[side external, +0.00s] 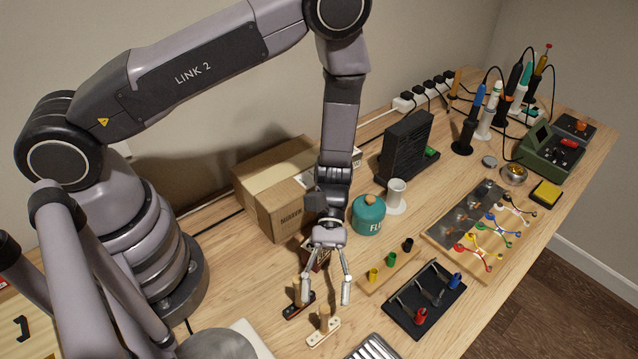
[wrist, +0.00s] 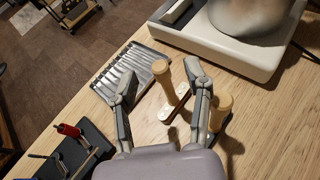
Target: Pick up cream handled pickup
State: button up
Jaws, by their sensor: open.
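The cream handled pickup (side external: 323,333) lies on the wooden table near the front, with a light wooden handle standing up from it. In the wrist view the cream pickup (wrist: 175,105) shows its handle between my fingers in the picture. My gripper (side external: 326,292) is open, pointing down, with nothing in its jaws. In the side view its fingertips are above and slightly behind the cream pickup's handle. In the wrist view my gripper's fingers (wrist: 160,74) are spread apart. I cannot tell the exact height gap.
A black handled pickup (side external: 299,307) lies close by on the left. A slotted metal tray (side external: 374,347) is near the front edge. A black tool tray (side external: 426,299) and a wooden strip with coloured cups (side external: 391,270) stand to the right. A cardboard box (side external: 280,190) is behind.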

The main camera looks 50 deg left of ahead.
jog(key=shift+x, duration=1.25)
grip_shut()
